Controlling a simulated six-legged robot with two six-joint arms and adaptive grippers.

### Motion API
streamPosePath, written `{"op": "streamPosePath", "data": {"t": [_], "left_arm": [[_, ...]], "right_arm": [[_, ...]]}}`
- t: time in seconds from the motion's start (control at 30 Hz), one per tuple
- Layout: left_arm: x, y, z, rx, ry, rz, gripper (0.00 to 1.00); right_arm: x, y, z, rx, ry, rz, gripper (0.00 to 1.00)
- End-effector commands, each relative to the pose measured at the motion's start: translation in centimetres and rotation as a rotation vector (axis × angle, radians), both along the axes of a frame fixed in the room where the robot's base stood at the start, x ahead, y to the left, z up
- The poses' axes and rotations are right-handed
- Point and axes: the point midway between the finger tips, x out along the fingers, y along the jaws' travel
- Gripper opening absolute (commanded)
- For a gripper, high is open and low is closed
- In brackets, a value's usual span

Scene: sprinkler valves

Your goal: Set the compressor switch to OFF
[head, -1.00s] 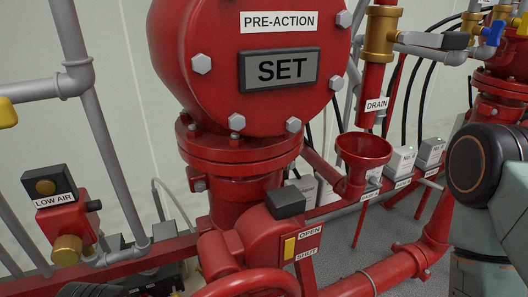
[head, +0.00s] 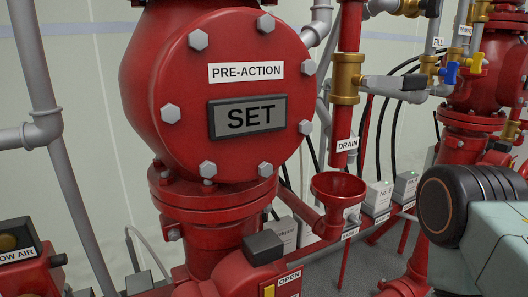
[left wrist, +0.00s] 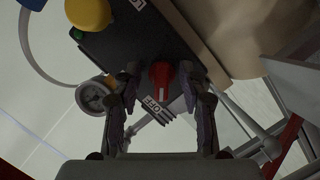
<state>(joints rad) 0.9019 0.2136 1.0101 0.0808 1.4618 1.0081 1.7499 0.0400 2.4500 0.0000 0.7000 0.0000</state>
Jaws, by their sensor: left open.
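In the left wrist view a red switch knob (left wrist: 161,74) sits on a dark panel (left wrist: 150,45). A white label reading OFF (left wrist: 155,106) is beside it, nearer the gripper's base, and part of another label (left wrist: 138,5) shows at the top edge. My left gripper (left wrist: 159,82) is open, with one finger on each side of the knob. I cannot tell whether the fingers touch it, nor which way the knob points. The head view shows neither the switch nor a gripper.
A yellow knob (left wrist: 88,13) and a round pale fitting (left wrist: 93,97) are near the panel. The head view shows the red PRE-ACTION valve (head: 150,120) with a SET display (head: 248,117), a red drain funnel (head: 338,187), grey pipes and small grey boxes (head: 405,187).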

Motion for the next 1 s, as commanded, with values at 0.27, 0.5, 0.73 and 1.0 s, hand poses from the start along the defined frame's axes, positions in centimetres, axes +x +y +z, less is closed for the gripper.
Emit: {"op": "streamPosePath", "data": {"t": [0.27,0.5,0.73,1.0], "left_arm": [[-0.2,-0.1,-0.1,0.000,0.004,-0.001,0.43],[-2.1,-0.6,0.4,-0.001,0.007,-0.001,0.43],[-3.9,-1.1,0.8,-0.001,0.007,-0.001,0.43],[-5.7,-1.6,1.1,0.000,0.005,0.000,0.43]], "right_arm": [[0.0,0.0,0.1,0.000,0.000,0.000,0.40],[0.0,0.0,1.2,0.000,0.000,0.000,0.40],[0.0,0.0,2.1,0.000,0.000,0.000,0.40],[0.0,0.0,2.8,0.000,0.000,0.000,0.40]]}}
